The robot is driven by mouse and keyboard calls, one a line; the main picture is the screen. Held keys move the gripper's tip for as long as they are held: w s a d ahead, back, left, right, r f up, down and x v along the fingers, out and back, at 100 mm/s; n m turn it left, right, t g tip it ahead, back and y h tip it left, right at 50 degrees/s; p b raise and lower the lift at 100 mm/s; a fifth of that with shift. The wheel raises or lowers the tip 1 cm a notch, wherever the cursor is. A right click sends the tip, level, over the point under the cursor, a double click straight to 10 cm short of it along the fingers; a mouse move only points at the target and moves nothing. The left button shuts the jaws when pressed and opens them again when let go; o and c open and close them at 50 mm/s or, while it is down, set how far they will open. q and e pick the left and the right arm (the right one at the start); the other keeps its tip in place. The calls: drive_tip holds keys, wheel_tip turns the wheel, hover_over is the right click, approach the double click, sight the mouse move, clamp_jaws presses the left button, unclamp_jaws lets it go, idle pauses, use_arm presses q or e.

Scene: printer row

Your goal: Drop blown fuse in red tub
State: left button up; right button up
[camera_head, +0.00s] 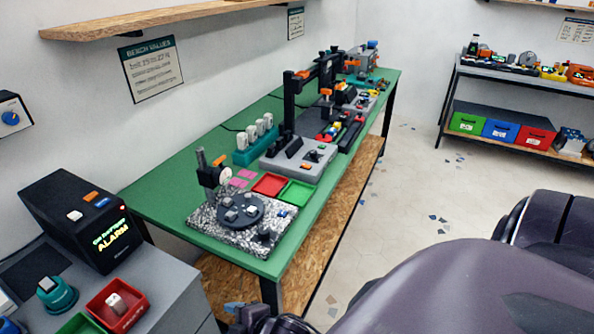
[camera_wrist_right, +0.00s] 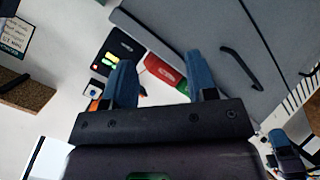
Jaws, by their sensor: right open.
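In the head view a small red tub (camera_head: 135,296) sits on the grey cabinet top at the lower left. A pale, fuse-like piece (camera_head: 116,303) stands inside it; I cannot tell whether it is the blown fuse. A teal holder (camera_head: 58,297) with a pale block on top stands to its left. My right gripper (camera_wrist_right: 162,78) shows in the right wrist view, its two blue fingers apart and nothing between them. A red object (camera_wrist_right: 167,75) lies beyond the fingers, partly hidden; I cannot tell if it is the tub. My left gripper is not identifiable.
A black box (camera_head: 85,217) with a lit ALARM display stands behind the tub. A green tub (camera_head: 82,323) is cut off below it. The green bench (camera_head: 160,192) holds instruments, a red tray (camera_head: 269,184) and a green tray (camera_head: 295,194). The right-hand floor is open.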

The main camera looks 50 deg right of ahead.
drive_tip(key=s+d+f+m+h, duration=0.2)
drive_tip(key=s+d+f+m, duration=0.2)
drive_tip(key=s+d+m, duration=0.5)
drive_tip(key=d+m, duration=0.1)
drive_tip(key=m, duration=0.2)
drive_tip(key=shift+d+h, duration=0.2)
drive_tip(key=shift+h, duration=0.1)
drive_tip(key=shift+s+f, duration=0.1)
